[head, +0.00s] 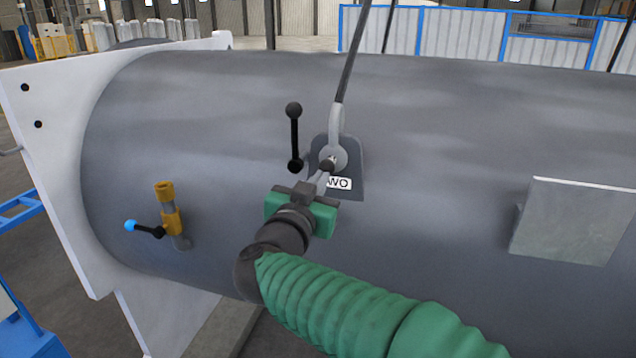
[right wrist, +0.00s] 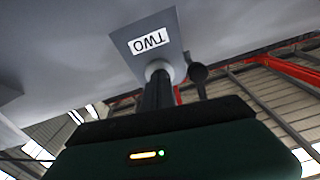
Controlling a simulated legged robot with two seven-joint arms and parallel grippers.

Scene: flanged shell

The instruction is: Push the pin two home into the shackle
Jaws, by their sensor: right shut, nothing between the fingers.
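The lug plate (head: 352,158) labelled TWO stands on the grey shell, and the shackle (head: 336,122) hangs on it from a dark sling. The label (right wrist: 150,40) also shows in the right wrist view. My right gripper (head: 325,168) is shut with no object between its fingers. Its tips are at the pale round pin end (right wrist: 174,68) beside the label; they seem to touch it. The fingers cover most of pin two, so I cannot tell how deep it sits. My left gripper is not in view.
A black bar with ball ends (head: 295,137) stands just left of the lug. A brass valve (head: 170,220) with a blue-tipped lever is on the shell at left. A flat grey plate (head: 570,222) juts out at right. A white flange (head: 62,180) closes the left end.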

